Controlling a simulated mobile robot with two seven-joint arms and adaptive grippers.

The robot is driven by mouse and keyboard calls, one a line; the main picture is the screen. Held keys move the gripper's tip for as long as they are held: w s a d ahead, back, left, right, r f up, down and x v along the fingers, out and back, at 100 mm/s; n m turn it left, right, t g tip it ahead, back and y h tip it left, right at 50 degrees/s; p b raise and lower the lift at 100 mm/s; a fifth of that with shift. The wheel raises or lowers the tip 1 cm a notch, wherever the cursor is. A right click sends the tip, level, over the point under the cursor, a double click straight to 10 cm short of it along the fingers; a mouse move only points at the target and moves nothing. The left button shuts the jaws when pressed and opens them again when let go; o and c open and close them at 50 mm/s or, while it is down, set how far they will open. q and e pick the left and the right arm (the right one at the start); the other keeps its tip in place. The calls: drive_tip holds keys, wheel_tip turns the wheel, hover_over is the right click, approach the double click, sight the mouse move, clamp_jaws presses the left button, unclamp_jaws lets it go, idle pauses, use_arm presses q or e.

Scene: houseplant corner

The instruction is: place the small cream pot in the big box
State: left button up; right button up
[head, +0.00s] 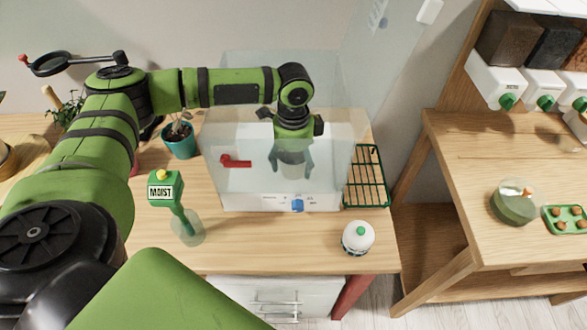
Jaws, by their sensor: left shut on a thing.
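The big box (232,188) is a clear-walled box with a white base, standing at the back of the wooden table. My left gripper (292,164) points down within the box's outline and shows partly through its clear wall. It is shut on the small cream pot (292,171), which looks pale grey-white between the fingers. I cannot tell whether the pot touches the box floor. My right gripper is out of view.
A wooden shelf (500,150) is at right.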

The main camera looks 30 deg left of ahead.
use_arm(q)
drive_tip(key=shift+f+p, duration=0.4)
drive_tip(key=shift+f, duration=2.4)
drive_tip(key=o, duration=1.3)
drive_tip(key=shift+f, duration=0.1)
wheel_tip(320, 180, up, 12)
drive_tip(key=b, duration=0.2)
drive_tip(key=shift+b, duration=0.35)
